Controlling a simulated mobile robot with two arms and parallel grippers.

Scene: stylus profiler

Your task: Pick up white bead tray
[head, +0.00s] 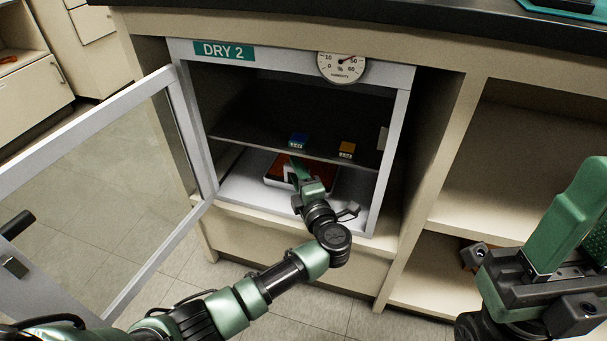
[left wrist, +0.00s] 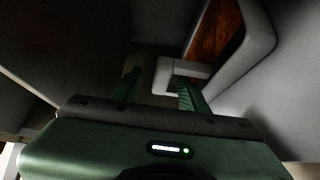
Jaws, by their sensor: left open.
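The white bead tray (head: 268,182) sits on the floor of the dry cabinet, under the shelf, with orange-red beads inside its white rim. My left gripper (head: 297,180) reaches into the cabinet over the tray's near side and hides part of it. In the left wrist view my left gripper (left wrist: 158,92) is open, with the tray's white handle (left wrist: 164,77) at its fingertips. Part of the handle shows between the two fingers; whether they touch it I cannot tell. The tray's wall (left wrist: 262,35) shows at the upper right. My right gripper (head: 540,265) is at the right edge, partly cut off.
The cabinet's glass door (head: 90,185) stands open to the left. A shelf (head: 240,134) above the tray holds a blue box (head: 298,140) and a yellow box (head: 347,149). The cabinet's right side wall (head: 387,165) stands close to my left arm. Open wooden shelves are at right.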

